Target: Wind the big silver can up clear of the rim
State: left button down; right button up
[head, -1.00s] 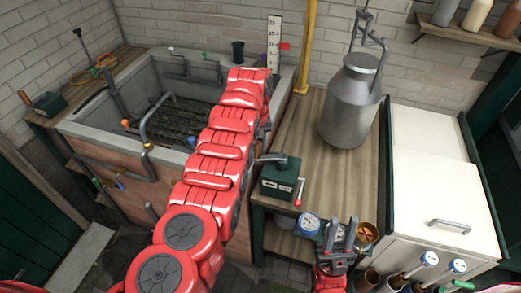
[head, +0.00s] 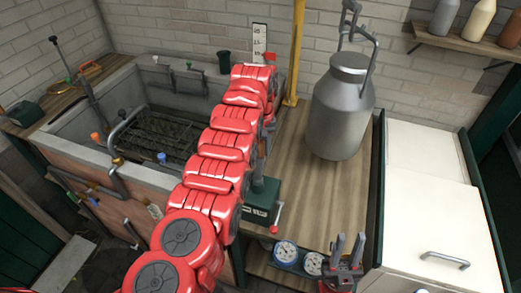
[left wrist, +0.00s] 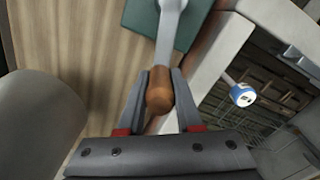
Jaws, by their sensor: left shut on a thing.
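The big silver can (head: 340,112) stands upright over the wooden bench, its bail raised and a grey hook piece (head: 350,12) at the bail's top. I cannot tell if its base touches the wood. A dark green winch box (head: 262,202) sits at the bench's front left. In the left wrist view, my left gripper (left wrist: 160,82) is shut on the brown crank handle (left wrist: 160,97), at the end of a grey crank arm (left wrist: 170,30). My red arm hides this gripper in the head view. My right gripper (head: 347,250) is open and empty at the bench's front edge.
A stone trough (head: 68,128) with a rack inside lies at the left. A yellow post (head: 298,50) stands behind the bench. A white cabinet (head: 425,190) is at the right, two dials (head: 286,253) below the bench. The bench middle is clear.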

pick_arm(q)
jog(key=s+d+p, duration=0.8)
jog(key=s+p, duration=0.1)
jog(key=p, duration=0.3)
jog(key=shift+s+f+p, duration=0.15)
jog(key=shift+s+p, duration=0.15)
jog(key=shift+p, duration=0.05)
jog(key=c, duration=0.5)
grip_release()
jog(key=shift+w+r, duration=0.1)
jog(key=shift+r, duration=0.15)
